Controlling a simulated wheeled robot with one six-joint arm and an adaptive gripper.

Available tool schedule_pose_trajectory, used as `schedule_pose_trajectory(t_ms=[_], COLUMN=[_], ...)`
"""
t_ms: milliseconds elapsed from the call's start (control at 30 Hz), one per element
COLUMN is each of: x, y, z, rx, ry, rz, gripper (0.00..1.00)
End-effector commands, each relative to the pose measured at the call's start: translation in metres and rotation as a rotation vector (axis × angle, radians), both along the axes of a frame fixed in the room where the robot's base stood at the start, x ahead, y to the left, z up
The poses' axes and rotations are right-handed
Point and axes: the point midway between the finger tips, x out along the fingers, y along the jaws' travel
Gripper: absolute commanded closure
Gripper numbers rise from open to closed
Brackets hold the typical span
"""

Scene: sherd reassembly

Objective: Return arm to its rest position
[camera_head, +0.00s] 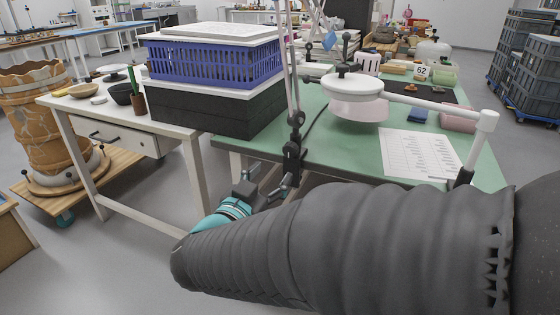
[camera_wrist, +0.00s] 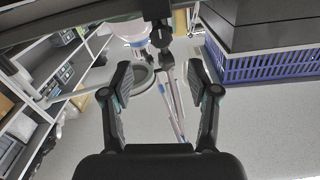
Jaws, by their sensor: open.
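My gripper (camera_head: 268,187) is in front of the near edge of the green table in the head view, beside the lamp clamp. In the wrist view my gripper (camera_wrist: 160,92) shows both fingers spread wide with nothing between them. My arm, in a dark ribbed sleeve, stretches across the lower right of the head view and hides part of the floor and table legs. Beyond the fingers, the wrist view shows the lamp post and a pale lamp head, apart from the fingers as far as I can tell.
The green table (camera_head: 310,160) holds a magnifier lamp (camera_head: 352,84), a printed sheet (camera_head: 418,153), and a black box (camera_head: 225,107) under a blue crate (camera_head: 215,62). A white table (camera_head: 60,103) stands left. A large patched jar (camera_head: 40,125) stands on a wheeled board. Grey floor is open at lower left.

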Motion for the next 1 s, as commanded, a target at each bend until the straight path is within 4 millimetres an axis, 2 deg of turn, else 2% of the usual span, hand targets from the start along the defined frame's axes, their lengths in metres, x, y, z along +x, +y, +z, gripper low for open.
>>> schedule_pose_trajectory(t_ms=[167,533,633,767,833,1000], x=[-0.009,-0.009,-0.006,0.001,0.0,-0.022], y=[0.003,0.003,0.013,0.05,0.077,0.137], z=[0.0,0.0,-0.009,-0.027,-0.041,-0.067], rx=[-0.001,0.009,0.058,0.134,0.169,0.22], ry=[0.0,-0.003,0.022,0.089,0.145,0.301], rz=[0.001,0.0,0.046,0.214,0.337,0.631], gripper=[0.4,0.4,0.4,0.4,0.4,0.4])
